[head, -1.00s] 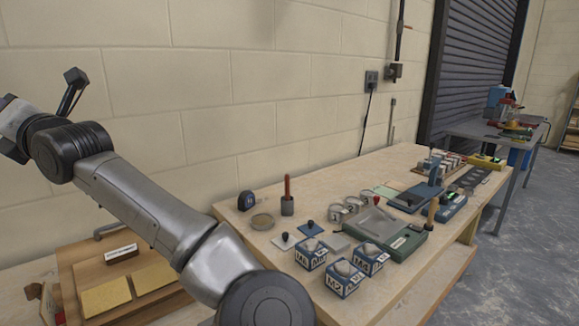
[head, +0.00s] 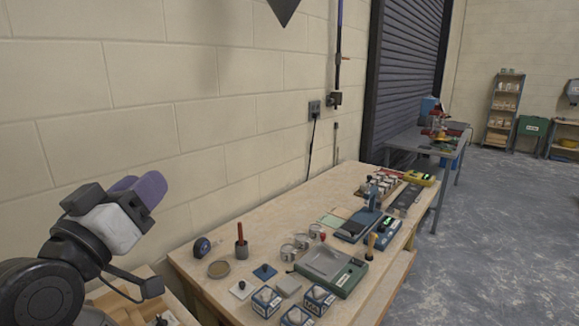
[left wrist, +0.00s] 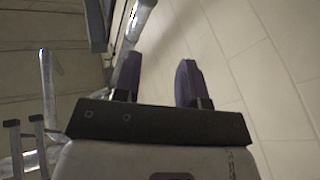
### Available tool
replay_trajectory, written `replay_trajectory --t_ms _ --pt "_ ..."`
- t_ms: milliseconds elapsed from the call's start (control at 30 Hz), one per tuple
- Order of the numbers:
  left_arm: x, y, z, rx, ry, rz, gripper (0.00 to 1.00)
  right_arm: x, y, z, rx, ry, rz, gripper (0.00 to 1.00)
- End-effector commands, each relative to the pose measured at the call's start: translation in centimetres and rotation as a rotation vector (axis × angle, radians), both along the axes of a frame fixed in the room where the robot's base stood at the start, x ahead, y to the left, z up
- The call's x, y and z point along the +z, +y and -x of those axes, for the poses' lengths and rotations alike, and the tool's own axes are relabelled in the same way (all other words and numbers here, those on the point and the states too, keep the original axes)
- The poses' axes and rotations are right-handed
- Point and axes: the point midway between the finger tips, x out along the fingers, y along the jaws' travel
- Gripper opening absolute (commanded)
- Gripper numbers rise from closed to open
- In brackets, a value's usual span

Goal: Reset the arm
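My left gripper (head: 138,186) is raised at the left of the head view, in front of the block wall and above the left end of the bench. Its two purple fingers point up and to the right. In the left wrist view the fingers of the left gripper (left wrist: 156,72) stand apart with nothing between them, against the pale wall. My right gripper is in neither view.
The wooden bench (head: 187,258) holds labelled blue-and-white tubs (head: 265,301), a green-grey tray unit (head: 330,268), a tape measure (head: 201,247) and a red-handled tool (head: 240,240). A grey table (head: 405,141) stands behind. The floor (head: 490,230) at right is clear.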

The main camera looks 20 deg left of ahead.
Motion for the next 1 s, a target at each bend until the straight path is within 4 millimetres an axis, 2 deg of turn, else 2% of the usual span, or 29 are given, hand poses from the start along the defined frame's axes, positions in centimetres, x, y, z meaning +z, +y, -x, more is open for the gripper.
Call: replay_trajectory --t_ms 33,267,467,567,767,1000 --pt "0.4 -0.6 -0.7 0.018 0.077 -0.035 0.38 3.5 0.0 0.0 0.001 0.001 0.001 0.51" --pt "-4.1 -3.3 -1.6 0.047 0.328 -0.172 0.38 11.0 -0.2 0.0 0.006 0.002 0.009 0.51" --pt "-8.3 -5.8 -0.2 -0.002 0.543 -0.276 0.38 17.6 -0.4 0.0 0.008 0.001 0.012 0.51" --pt "-10.4 -7.0 1.4 -0.044 0.657 -0.319 0.38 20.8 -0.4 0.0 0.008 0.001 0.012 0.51" --pt "-14.4 -8.8 6.3 -0.131 0.901 -0.381 0.38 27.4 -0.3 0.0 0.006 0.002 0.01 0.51" --pt "-17.4 -9.2 14.9 -0.214 1.19 -0.411 0.38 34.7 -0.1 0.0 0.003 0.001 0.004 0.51"
